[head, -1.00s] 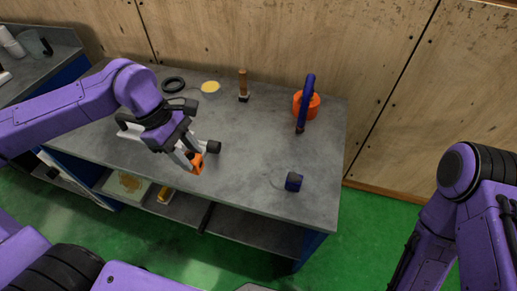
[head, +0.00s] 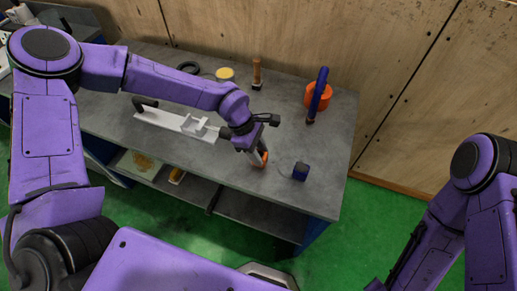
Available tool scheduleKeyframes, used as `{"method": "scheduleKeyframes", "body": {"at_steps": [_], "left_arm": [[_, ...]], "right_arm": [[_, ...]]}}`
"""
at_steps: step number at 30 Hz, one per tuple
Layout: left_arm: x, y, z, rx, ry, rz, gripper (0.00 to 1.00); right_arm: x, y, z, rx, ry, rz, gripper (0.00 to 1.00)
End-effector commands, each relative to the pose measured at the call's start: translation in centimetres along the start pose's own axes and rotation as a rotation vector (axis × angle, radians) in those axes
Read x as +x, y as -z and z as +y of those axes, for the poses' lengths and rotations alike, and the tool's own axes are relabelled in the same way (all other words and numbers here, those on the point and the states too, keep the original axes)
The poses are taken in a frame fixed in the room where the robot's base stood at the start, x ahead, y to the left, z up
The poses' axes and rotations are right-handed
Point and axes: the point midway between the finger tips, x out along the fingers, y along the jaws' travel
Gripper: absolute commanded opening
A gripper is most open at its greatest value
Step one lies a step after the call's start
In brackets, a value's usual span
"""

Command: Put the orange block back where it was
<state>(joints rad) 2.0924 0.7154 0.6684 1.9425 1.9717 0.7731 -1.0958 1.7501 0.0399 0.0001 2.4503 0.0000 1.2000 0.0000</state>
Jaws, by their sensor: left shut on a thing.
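The orange block (head: 263,160) is held between the fingers of my left gripper (head: 258,159), low over the grey workbench near its front edge. The gripper covers part of the block, and I cannot tell whether the block touches the bench top. A small dark blue block (head: 300,172) stands on the bench just right of the orange block, with a small gap between them. My right arm is at the right edge of the picture, away from the bench; its gripper is not visible.
The grey workbench (head: 200,165) carries a white tool with a dark handle (head: 160,120) left of my gripper. Behind are a black ring (head: 188,67), a yellow-topped tin (head: 225,75), a wooden-handled tool (head: 256,74), and an orange round thing (head: 312,97) with a blue-handled tool (head: 319,93).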

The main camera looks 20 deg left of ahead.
Motion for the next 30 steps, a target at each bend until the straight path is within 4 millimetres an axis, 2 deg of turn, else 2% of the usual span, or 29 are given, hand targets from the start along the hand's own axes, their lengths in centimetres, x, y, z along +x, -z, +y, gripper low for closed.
{"method": "scheduleKeyframes", "body": {"at_steps": [1,11,12,14,15,25,28,30], "left_arm": [[0.2,0.1,0.0,0.001,0.001,0.001,0.03],[0.8,0.3,0.0,0.001,-0.001,0.000,0.03],[0.8,0.4,0.0,0.001,-0.001,0.000,0.41],[0.7,0.3,0.0,0.001,-0.001,0.000,0.60],[0.7,0.3,0.0,0.001,-0.001,0.000,0.63],[0.1,0.2,0.1,0.002,-0.003,0.000,0.63],[-1.6,0.3,0.2,-0.001,-0.007,-0.002,0.63],[-3.4,0.3,0.2,0.001,-0.009,-0.003,0.63]], "right_arm": [[-0.4,0.2,0.0,0.000,0.000,0.000,0.47],[0.0,0.0,0.0,0.000,0.000,0.000,0.47],[0.0,0.0,0.0,0.000,0.000,0.000,0.47],[-0.1,0.0,0.0,0.000,0.000,0.000,0.47],[-0.1,0.0,0.0,0.000,0.000,0.000,0.47],[-0.2,0.1,0.0,0.000,0.000,0.000,0.47],[0.4,-0.1,0.0,0.000,0.000,0.000,0.47],[0.7,-0.3,-0.1,0.000,0.000,0.000,0.47]]}}
